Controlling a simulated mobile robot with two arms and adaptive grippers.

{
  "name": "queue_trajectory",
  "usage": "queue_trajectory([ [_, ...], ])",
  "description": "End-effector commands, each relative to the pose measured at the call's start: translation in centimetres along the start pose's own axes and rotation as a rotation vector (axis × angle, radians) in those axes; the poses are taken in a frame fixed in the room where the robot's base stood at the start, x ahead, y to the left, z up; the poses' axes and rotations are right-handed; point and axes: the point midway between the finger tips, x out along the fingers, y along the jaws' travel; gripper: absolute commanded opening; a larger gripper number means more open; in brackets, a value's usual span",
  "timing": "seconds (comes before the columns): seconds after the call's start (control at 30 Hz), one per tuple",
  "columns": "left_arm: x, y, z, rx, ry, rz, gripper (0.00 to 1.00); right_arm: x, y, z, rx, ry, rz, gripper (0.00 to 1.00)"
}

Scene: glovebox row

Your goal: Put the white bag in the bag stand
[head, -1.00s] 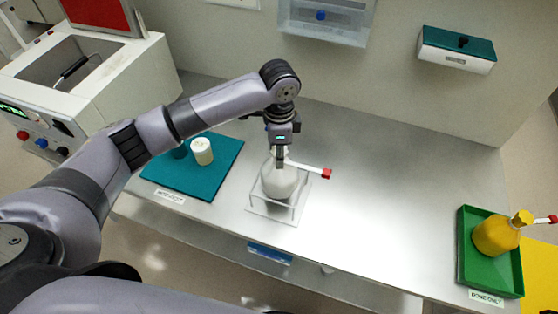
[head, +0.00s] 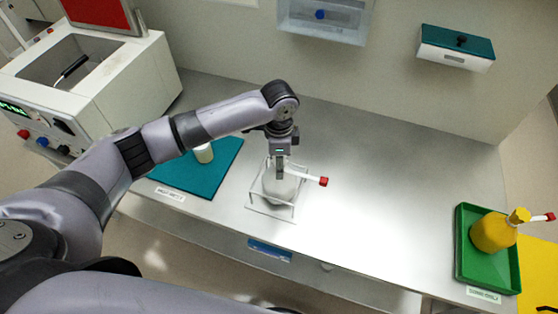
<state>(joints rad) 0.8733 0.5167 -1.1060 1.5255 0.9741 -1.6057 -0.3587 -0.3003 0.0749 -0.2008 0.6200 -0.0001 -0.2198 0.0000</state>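The white bag (head: 279,189) is rounded and upright, with a white tube ending in a red cap (head: 323,182) that points right. It is within the bag stand (head: 262,211), a pale wire-like frame on the bench, whose rails show around its lower part. Whether its base touches the stand's floor I cannot tell. My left gripper (head: 280,171) points down from above and is shut on the top of the white bag. My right gripper is not in view.
A teal mat (head: 226,163) with a white jar (head: 204,153) lies to the left, partly behind my arm. Bench between stand and tray is clear. A white machine (head: 120,88) stands at left.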

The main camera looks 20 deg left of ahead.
Motion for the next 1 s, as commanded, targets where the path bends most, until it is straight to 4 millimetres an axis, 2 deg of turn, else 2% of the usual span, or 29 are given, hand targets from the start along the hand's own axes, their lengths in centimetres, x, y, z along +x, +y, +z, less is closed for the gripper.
queue_trajectory([
  [0.1,0.0,0.0,0.0,0.0,0.0,0.0,0.52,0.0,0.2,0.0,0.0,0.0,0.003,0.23],
  [0.47,-0.6,-0.1,-0.1,0.001,0.002,-0.002,0.52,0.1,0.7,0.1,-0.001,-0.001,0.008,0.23],
  [0.57,-1.9,-0.1,-0.1,0.001,0.004,-0.003,0.52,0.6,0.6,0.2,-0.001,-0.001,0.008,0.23],
  [0.9,-9.0,-0.1,-0.1,0.001,0.004,-0.003,0.52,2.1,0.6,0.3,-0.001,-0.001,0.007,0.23],
  [1.0,-10.6,-0.1,-0.1,0.0,0.003,-0.003,0.52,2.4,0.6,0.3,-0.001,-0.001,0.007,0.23],
])
